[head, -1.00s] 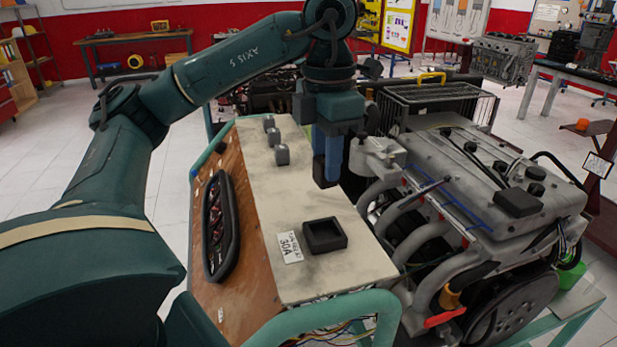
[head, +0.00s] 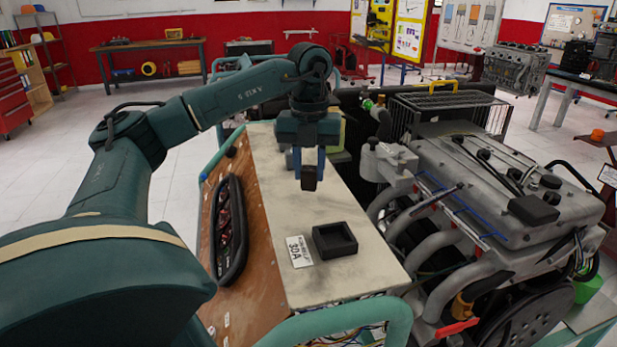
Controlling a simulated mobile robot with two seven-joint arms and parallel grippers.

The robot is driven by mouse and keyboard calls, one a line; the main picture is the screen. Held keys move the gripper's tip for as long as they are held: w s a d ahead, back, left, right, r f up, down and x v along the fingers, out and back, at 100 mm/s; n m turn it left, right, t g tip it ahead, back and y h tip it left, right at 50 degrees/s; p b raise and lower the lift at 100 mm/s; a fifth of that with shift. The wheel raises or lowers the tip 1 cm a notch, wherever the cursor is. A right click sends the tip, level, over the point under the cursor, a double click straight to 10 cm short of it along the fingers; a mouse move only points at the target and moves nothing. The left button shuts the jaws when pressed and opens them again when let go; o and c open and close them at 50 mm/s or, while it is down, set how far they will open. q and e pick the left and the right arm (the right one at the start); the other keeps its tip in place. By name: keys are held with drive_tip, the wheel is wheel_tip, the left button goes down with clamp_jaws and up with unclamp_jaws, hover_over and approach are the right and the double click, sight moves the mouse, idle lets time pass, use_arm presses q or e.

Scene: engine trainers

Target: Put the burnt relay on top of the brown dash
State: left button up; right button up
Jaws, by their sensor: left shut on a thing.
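My left gripper (head: 309,164) is shut on a small dark block, which looks like the burnt relay (head: 309,179). It holds the block over the pale top of the brown dash (head: 270,205); whether the block touches the top is hard to tell. The dash has a brown front face with a black oval gauge cluster (head: 231,230). A black square open holder (head: 334,240) sits on the pale top, with a white 30A label (head: 299,251) beside it. My right gripper is not in view.
A grey engine (head: 480,190) with pipes stands close on the right of the dash. A green tube frame (head: 345,318) runs along the front edge. The pale top is clear between the held block and the black holder.

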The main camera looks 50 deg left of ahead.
use_arm(q)
drive_tip(key=shift+f, duration=1.25)
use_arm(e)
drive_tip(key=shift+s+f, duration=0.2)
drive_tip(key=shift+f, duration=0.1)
use_arm(q)
drive_tip(key=shift+f, duration=0.1)
drive_tip(key=o, duration=0.5)
drive_tip(key=shift+f, duration=0.1)
drive_tip(key=o, duration=0.5)
drive_tip(key=shift+c, duration=0.2)
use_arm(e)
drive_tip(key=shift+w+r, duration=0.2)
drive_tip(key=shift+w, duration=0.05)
